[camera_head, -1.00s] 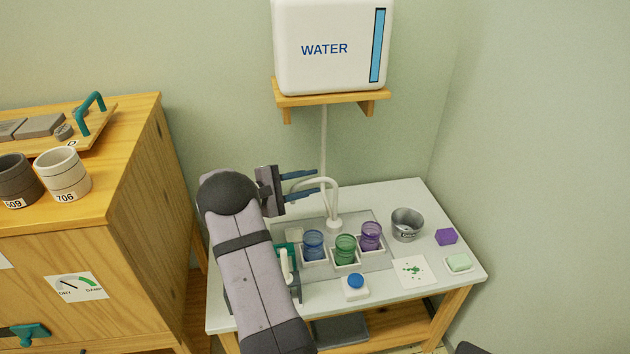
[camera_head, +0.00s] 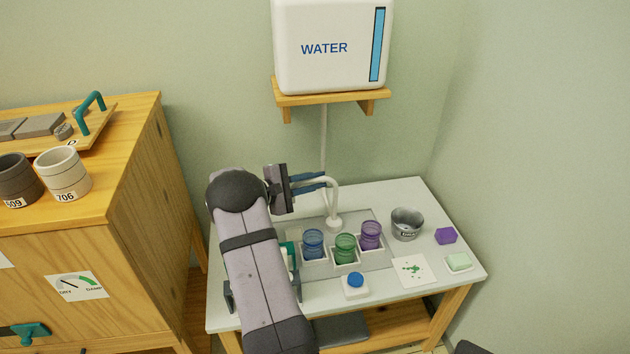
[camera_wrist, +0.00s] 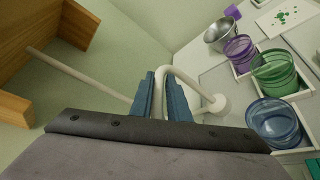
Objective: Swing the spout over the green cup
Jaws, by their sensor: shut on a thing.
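The white curved spout (camera_head: 335,196) rises from a round base on the table behind the cups. My gripper (camera_head: 324,181) is shut on the spout near its bend. In the wrist view, the blue fingers of my gripper (camera_wrist: 164,92) stand on both sides of the spout (camera_wrist: 184,84). The green cup (camera_head: 345,250) stands in the middle of three cups, in front of the spout's base. It also shows in the wrist view (camera_wrist: 277,75). The spout's outlet is not clearly visible, so I cannot tell which cup it points to.
The blue cup (camera_head: 313,243) is left of the green cup and the purple cup (camera_head: 370,236) is right of it. A metal bucket (camera_head: 407,223), a purple block (camera_head: 446,236) and a blue button (camera_head: 355,281) are on the table. A water tank (camera_head: 330,48) sits above.

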